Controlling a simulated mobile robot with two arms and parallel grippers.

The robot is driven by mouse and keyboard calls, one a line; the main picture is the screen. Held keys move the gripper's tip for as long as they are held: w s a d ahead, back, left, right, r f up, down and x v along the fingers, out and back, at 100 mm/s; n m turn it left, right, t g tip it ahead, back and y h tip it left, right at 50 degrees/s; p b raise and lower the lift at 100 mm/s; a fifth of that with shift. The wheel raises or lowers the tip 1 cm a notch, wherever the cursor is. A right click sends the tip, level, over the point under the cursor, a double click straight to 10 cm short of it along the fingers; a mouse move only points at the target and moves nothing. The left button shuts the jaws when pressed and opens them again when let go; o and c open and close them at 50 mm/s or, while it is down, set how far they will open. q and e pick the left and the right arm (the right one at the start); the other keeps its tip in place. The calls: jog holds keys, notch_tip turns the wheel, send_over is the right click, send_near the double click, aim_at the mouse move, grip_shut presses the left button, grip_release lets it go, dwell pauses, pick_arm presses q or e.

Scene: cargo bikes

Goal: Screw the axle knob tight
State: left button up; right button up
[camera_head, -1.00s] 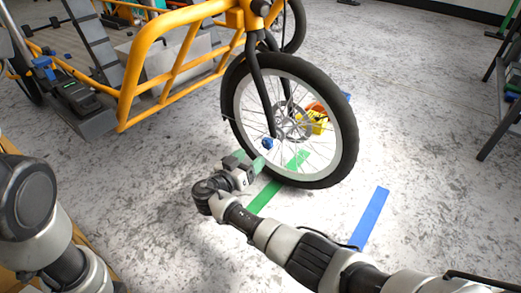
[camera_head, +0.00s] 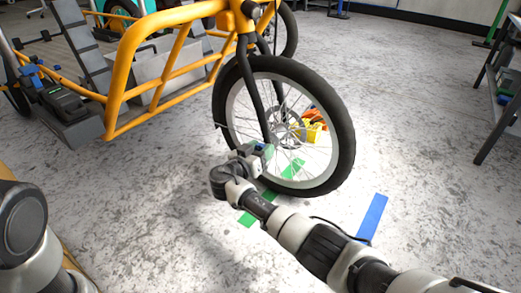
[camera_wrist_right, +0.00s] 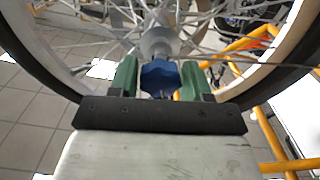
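The axle knob (camera_wrist_right: 160,77) is blue and lobed. It sits at the hub of the cargo bike's front wheel (camera_head: 344,150). In the right wrist view it lies between the two green fingers of my right gripper (camera_wrist_right: 160,82), one on each side. The gaps beside the knob are very small, and I cannot tell whether the fingers press on it. In the head view my right gripper (camera_head: 259,151) is at the near side of the wheel, and only a little blue shows at its fingertips. My left gripper is out of view.
The orange cargo frame (camera_head: 113,90) stands to the left of the wheel. Yellow and orange items (camera_head: 312,128) show behind the spokes. Green (camera_head: 247,219) and blue (camera_head: 372,217) strips lie on the floor. A dark bench (camera_head: 493,115) is at the right edge. The floor between is clear.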

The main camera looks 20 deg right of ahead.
jog(key=c, duration=0.5)
jog(key=shift+a+f+m, duration=0.1)
jog(key=shift+f+m, duration=0.05)
jog(key=shift+m, duration=0.45)
jog(key=shift+c, duration=0.2)
jog(key=m, duration=0.3)
jog(key=o, duration=0.9)
jog(key=shift+s, duration=0.1)
